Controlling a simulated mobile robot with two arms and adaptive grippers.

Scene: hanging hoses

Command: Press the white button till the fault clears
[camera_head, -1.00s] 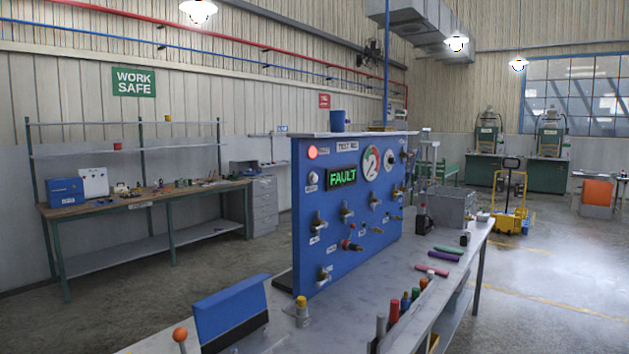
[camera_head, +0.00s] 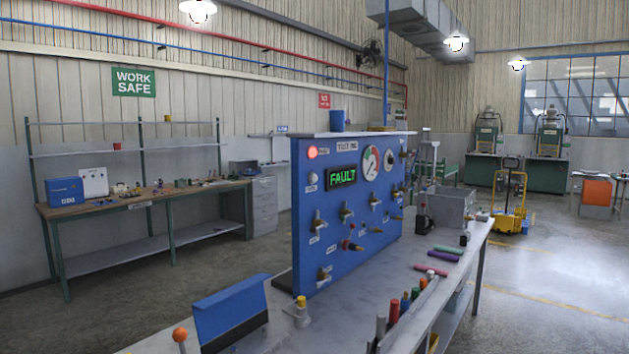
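The blue test panel (camera_head: 340,250) stands upright on the grey bench. Its small display (camera_head: 342,177) reads FAULT in green letters. A red lamp (camera_head: 312,152) glows at the panel's upper left. The white button (camera_head: 312,178) sits below the lamp, left of the display, with nothing touching it. A round gauge (camera_head: 371,159) with red and green on its face is right of the display. Neither of my grippers shows in the head view.
Several brass valve fittings stick out of the panel's face. On the grey bench (camera_head: 350,300) are a blue stand (camera_head: 231,307), coloured cylinders (camera_head: 404,302), pink, purple and green rods and a grey box (camera_head: 452,206). Bare floor lies left of the panel.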

